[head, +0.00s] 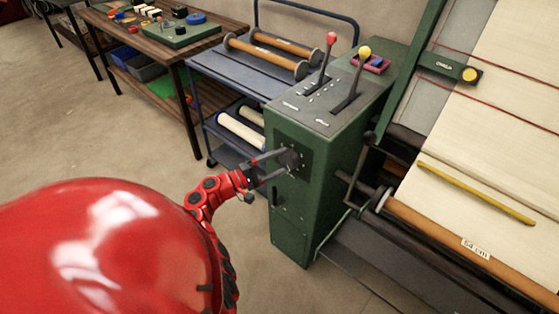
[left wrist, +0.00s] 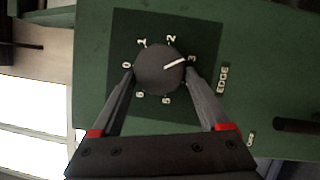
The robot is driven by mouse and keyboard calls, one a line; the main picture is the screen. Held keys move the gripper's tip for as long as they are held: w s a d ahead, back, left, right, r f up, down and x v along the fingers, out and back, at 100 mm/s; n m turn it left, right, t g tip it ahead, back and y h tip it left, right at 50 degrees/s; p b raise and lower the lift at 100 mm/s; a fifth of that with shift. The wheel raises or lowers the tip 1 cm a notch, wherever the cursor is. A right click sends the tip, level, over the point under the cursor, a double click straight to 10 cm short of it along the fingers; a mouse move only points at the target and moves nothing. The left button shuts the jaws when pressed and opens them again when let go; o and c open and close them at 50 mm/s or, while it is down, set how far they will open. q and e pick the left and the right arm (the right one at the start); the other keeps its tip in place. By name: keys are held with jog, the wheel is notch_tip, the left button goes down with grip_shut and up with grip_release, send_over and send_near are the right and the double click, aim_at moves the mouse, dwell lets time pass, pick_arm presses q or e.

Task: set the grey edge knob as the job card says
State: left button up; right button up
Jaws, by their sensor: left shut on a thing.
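The grey edge knob (left wrist: 158,68) is a round dial on a dark square plate (left wrist: 207,25), beside the word EDGE. Its white pointer line aims at the 3. Numbers ring it; the spot between 3 and 5 is hidden by a finger. My left gripper (left wrist: 160,74) is shut on the knob, one finger on each side. In the head view, my left gripper (head: 283,164) reaches the dark plate on the green cabinet (head: 292,228), where the knob (head: 291,159) is partly hidden by the fingers. My right gripper is out of view. I cannot identify a job card.
A red-topped lever (head: 331,38) and a yellow-topped lever (head: 364,51) stand on the cabinet. A cloth machine with a roller (head: 420,222) and a tag (head: 475,248), seemingly 54 cm, is at right. A blue cart (head: 205,66) and workbench (head: 135,36) stand behind. Floor at left is clear.

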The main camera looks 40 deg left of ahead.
pick_arm(q)
jog(key=n, duration=0.1)
jog(key=n+t, duration=0.1)
jog(key=n, duration=0.2)
jog(key=shift+d+f+t+p, duration=0.1)
jog(key=shift+f+t+p, duration=0.15)
jog(key=shift+t+p, duration=0.05)
jog(key=n, duration=0.2)
jog(key=n+t+y+p, duration=0.1)
jog(key=n, duration=0.1)
jog(key=n+t+y, duration=0.1)
jog(key=n, duration=0.1)
jog(key=shift+d+f, duration=0.25)
jog(key=shift+d, duration=0.05)
jog(key=shift+n+p, duration=0.3)
jog(key=shift+n, duration=0.3)
jog(key=o, duration=1.2)
jog(key=shift+o, duration=0.2)
jog(key=b+v, duration=0.2)
jog(key=v, duration=1.5)
jog(key=shift+s+f, duration=0.2)
jog(key=shift+f, duration=0.1)
